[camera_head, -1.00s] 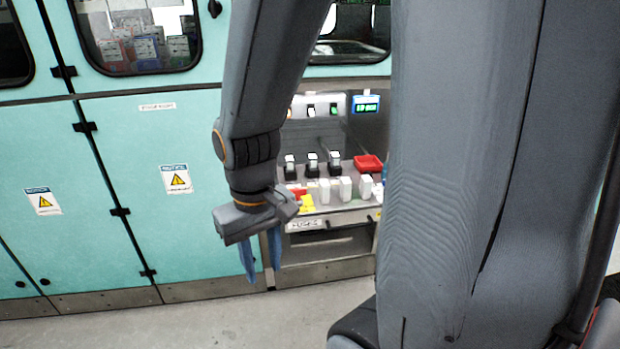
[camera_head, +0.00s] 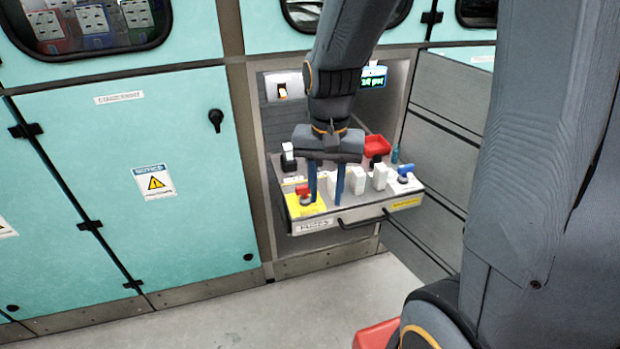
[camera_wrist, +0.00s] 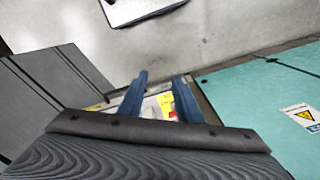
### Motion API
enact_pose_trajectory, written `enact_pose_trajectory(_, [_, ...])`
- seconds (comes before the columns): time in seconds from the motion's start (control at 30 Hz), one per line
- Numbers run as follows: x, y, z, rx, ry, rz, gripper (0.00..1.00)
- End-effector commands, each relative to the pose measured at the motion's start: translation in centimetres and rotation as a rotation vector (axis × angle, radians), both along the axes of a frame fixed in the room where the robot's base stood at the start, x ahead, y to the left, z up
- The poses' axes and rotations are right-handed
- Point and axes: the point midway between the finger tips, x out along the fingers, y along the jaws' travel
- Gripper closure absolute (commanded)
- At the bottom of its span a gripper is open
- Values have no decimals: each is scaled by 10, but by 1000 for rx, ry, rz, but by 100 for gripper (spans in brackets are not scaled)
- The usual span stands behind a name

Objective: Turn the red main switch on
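The red main switch (camera_head: 302,190) appears as a small red knob on a yellow plate (camera_head: 308,208), at the front left corner of a grey shelf panel (camera_head: 345,212). My gripper (camera_head: 326,192) points down over the front of the panel, its two blue fingers apart with nothing visible held. The left finger partly covers the plate just right of the knob; I cannot tell whether they touch. In the wrist view my gripper (camera_wrist: 160,80) is open, with part of the yellow plate (camera_wrist: 168,105) between the fingers. The knob's setting is too small to read.
Several white modules (camera_head: 359,178) stand right of my fingers. A black handle (camera_head: 362,219) juts from the panel's front. Teal cabinet doors (camera_head: 130,180) are left; floor in front is clear.

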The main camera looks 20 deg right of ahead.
Motion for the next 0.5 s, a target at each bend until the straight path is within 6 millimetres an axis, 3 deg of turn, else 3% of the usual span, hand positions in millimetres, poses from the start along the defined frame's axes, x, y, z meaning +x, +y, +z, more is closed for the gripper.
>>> enact_pose_trajectory(0.03, [22, -1, -1, -1, 3, -115, 69])
enact_pose_trajectory(0.2, [88, -2, -10, -2, 4, -543, 69])
enact_pose_trajectory(0.4, [142, -1, -23, -2, 3, -915, 69])
enact_pose_trajectory(0.5, [156, 1, -28, -3, 3, -1022, 69])
